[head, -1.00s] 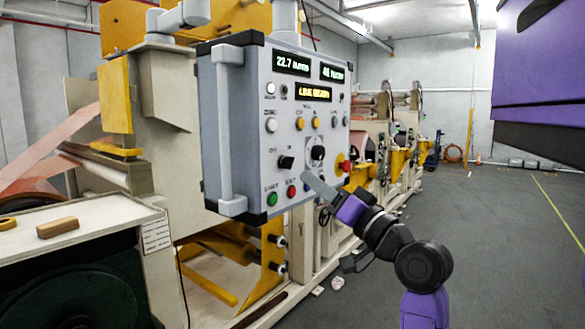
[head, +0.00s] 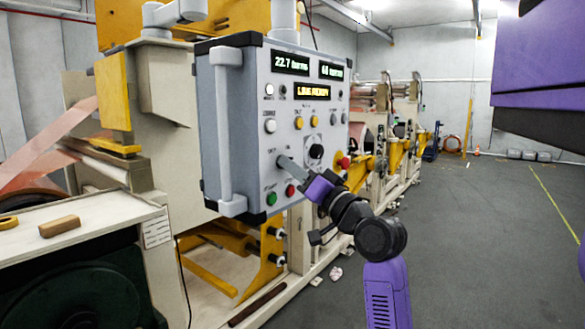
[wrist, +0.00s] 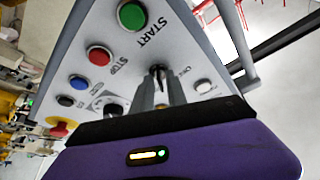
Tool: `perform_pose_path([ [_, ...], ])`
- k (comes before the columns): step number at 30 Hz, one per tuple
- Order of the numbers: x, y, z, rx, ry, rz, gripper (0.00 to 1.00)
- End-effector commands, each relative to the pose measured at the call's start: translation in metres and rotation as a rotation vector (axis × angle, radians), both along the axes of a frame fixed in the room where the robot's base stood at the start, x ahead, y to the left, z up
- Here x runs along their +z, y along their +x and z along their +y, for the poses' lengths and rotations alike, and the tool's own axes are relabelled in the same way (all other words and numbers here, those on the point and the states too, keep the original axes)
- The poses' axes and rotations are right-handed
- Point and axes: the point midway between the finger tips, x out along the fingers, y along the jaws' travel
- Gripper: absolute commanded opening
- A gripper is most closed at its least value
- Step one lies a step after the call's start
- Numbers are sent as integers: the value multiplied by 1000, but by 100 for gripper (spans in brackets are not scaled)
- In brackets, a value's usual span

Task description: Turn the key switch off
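The grey control panel (head: 305,130) hangs in front of the machine, with its face toward the right. The key switch (wrist: 158,70) is a small black piece low on the panel, near an ON label in the wrist view. In the head view my gripper's tip covers it. My gripper (head: 284,161) reaches the panel from the lower right. In the wrist view its two grey fingers (wrist: 160,90) are close together, with their tips on either side of the key. Whether they press on it cannot be seen, nor which way the key points.
A green START button (wrist: 132,15) and a red STOP button (wrist: 99,56) sit close by. A black rotary knob (head: 316,151) and a red emergency stop (head: 344,163) are to the right. A grey handle (head: 227,130) runs along the panel's left side. Open floor (head: 480,240) lies right.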

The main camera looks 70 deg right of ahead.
Motion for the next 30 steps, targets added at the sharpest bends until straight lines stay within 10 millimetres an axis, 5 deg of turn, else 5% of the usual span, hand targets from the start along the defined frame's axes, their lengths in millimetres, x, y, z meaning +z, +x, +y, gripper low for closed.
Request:
perform_pose_path([
  [16, -5, 0, -1, 0, -63, 14, 0],
  [30, -9, -1, -4, -1, -396, 91, 0],
])
